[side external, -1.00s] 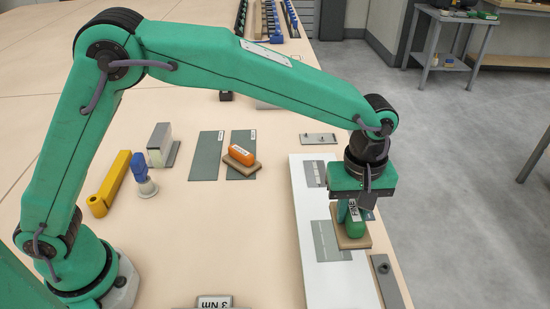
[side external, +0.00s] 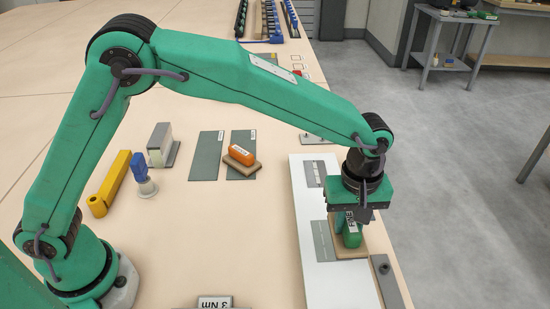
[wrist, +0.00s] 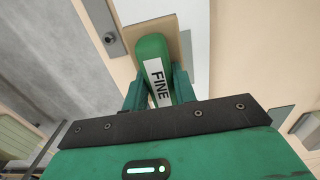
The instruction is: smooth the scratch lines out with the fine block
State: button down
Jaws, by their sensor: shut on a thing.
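My gripper (side external: 351,217) is shut on the green handle of the fine block (side external: 353,238), whose label reads "FINE". In the wrist view the fine block (wrist: 152,52) sits between the two fingers. Its tan base rests on or just over the white panel (side external: 306,222), near the panel's right edge. A grey patch with fine lines (side external: 322,240) shows on the panel just left of the block, partly hidden by it. Another grey patch (side external: 312,172) lies farther back on the panel, partly behind my wrist.
A blue-topped tool (side external: 143,175), a yellow bar-shaped tool (side external: 109,183) and a grey block (side external: 160,145) stand left. A grey metal strip (side external: 391,284) lies along the panel's right edge.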

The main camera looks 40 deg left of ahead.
jog(key=shift+f, duration=2.3)
jog(key=shift+f, duration=0.6)
jog(key=shift+w+a+r, duration=0.2)
jog(key=shift+w+a, duration=2.35)
jog(key=shift+s+a, duration=0.1)
jog(key=shift+s+a+f, duration=0.15)
jog(key=shift+s+a, duration=1)
jog(key=shift+s, duration=0.05)
jog(key=shift+s+d+f, duration=0.2)
jog(key=shift+s+d, duration=1.8)
jog(key=shift+s, duration=0.05)
jog(key=shift+s+d+f, duration=0.1)
jog(key=shift+s+d, duration=0.4)
jog(key=shift+s, duration=0.1)
